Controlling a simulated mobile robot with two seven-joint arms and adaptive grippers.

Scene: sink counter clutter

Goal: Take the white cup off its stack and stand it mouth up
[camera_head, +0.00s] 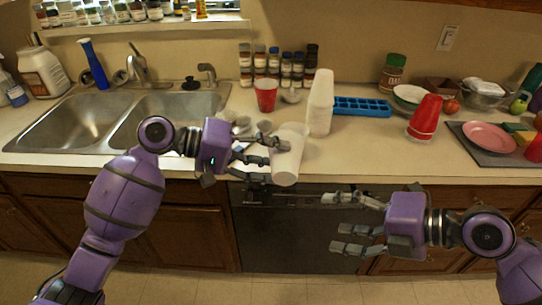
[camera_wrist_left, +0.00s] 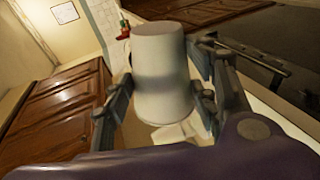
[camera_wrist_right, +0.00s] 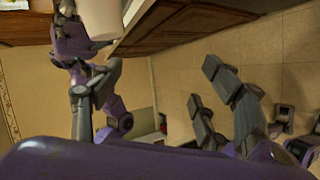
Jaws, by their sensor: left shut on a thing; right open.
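The white cup (camera_head: 287,160) is in my left gripper (camera_head: 270,157), in the air in front of the counter's front edge. It is tilted, with its narrow closed end low and toward me; its mouth is hidden. In the left wrist view the cup (camera_wrist_left: 162,75) sits between the fingers on both sides. The stack of white cups (camera_head: 320,103) stands on the counter behind and to the right, apart from the held cup. My right gripper (camera_head: 337,222) is open and empty, low in front of the dishwasher. The right wrist view shows part of the held cup (camera_wrist_right: 102,18).
A red cup (camera_head: 266,97) and spice jars (camera_head: 285,68) stand behind. A blue ice tray (camera_head: 362,107) lies right of the stack. Red cups (camera_head: 425,112) and a pink plate (camera_head: 489,137) are further right. The sink (camera_head: 75,122) is left. The counter front right of the stack is clear.

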